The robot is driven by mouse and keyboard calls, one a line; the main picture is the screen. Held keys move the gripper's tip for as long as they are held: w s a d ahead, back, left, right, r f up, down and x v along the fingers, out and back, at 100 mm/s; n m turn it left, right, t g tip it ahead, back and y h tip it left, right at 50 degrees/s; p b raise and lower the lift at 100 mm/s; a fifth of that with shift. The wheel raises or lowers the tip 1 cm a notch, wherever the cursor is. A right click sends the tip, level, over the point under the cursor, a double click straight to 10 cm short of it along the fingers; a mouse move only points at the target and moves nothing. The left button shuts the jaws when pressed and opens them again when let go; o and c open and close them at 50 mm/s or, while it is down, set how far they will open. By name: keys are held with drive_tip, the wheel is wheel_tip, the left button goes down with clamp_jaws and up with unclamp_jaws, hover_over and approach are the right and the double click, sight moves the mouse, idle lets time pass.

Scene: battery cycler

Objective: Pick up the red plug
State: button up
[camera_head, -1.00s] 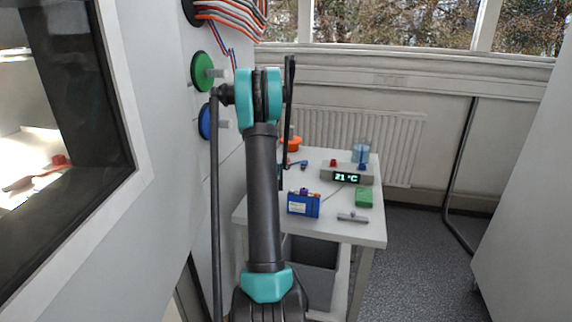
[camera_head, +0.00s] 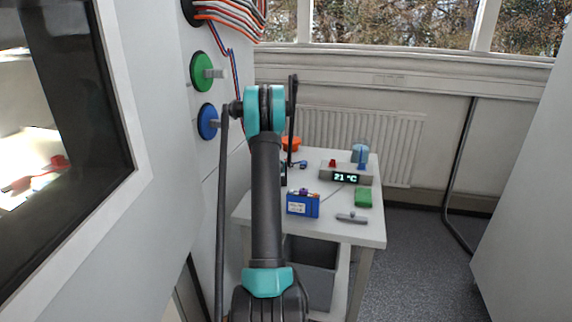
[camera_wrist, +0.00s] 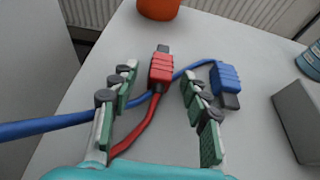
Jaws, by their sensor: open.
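The red plug (camera_wrist: 161,70) lies on the white table in the wrist view, with its dark tip pointing away and its red cable running back toward me. My gripper (camera_wrist: 158,80) is open, with one finger on each side of the red plug and a visible gap on both sides. Whether the fingers are at the plug's height I cannot tell. A blue cable (camera_wrist: 50,126) crosses at the red plug and leads to a blue plug (camera_wrist: 226,82) just right of my right finger. In the head view my arm hides the red plug.
The white table (camera_head: 343,231) also holds a blue battery pack (camera_head: 303,205), a temperature display (camera_head: 345,177), a green block (camera_head: 363,197) and a grey handle-like piece (camera_head: 352,218). An orange round object (camera_wrist: 158,8) stands beyond the red plug. A grey wall panel stands close on the left.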

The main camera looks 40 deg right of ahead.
clamp_jaws()
drive_tip(key=shift+r, duration=0.1)
wheel_tip(320, 180, up, 20)
idle(0.6)
